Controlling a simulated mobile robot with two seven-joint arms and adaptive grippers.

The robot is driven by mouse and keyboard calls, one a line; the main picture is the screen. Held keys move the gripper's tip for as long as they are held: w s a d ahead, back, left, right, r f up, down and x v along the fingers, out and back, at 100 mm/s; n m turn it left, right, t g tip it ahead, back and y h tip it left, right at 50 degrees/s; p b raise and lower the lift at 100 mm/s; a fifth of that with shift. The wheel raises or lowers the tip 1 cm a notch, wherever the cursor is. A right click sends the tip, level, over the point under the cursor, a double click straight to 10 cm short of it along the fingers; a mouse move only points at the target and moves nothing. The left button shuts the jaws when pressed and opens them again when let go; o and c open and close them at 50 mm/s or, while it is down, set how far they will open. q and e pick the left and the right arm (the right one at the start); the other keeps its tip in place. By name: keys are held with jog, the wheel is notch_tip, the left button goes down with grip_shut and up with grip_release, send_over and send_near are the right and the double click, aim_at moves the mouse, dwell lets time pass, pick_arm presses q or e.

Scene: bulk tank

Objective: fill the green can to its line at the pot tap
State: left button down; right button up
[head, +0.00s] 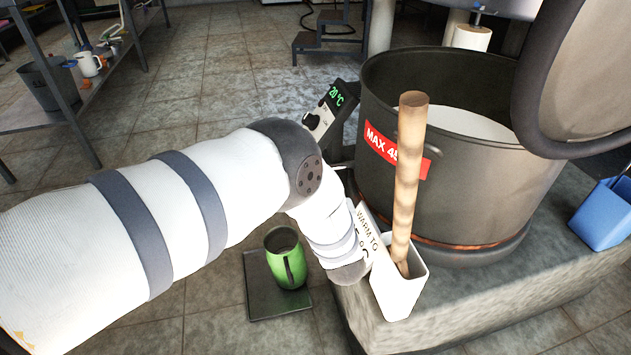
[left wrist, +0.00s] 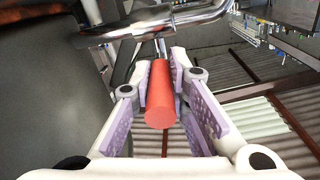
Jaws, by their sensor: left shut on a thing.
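The green can (head: 285,258) stands upright on a dark square plate (head: 262,299) low beside the stone block, its open top facing up. Its inside looks dark and I cannot read a line or level. In the left wrist view, my left gripper (left wrist: 161,75) is shut on the red tap handle (left wrist: 161,98), which lies between its purple pads. A shiny metal tap pipe (left wrist: 170,20) runs just beyond the fingers. In the head view, my left arm and a white holder hide the gripper and tap. My right gripper is in neither view. The large dark pot (head: 460,190) holds pale liquid.
The white holder (head: 401,295) with a wooden pole (head: 409,170) stands on the block's near edge. A temperature display (head: 333,105) is left of the pot. A large round lid (head: 590,75) tilts at upper right. A blue container (head: 602,213) sits far right.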

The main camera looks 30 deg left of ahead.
pick_arm(q)
jog(key=shift+w+d+f+n+g+y+b, duration=0.15)
jog(key=shift+n+g+y+b, duration=0.15)
jog(key=shift+n+g+y, duration=0.15)
dwell(0.3)
jog(key=c, duration=1.5)
grip_release()
jog(key=shift+c, duration=0.2)
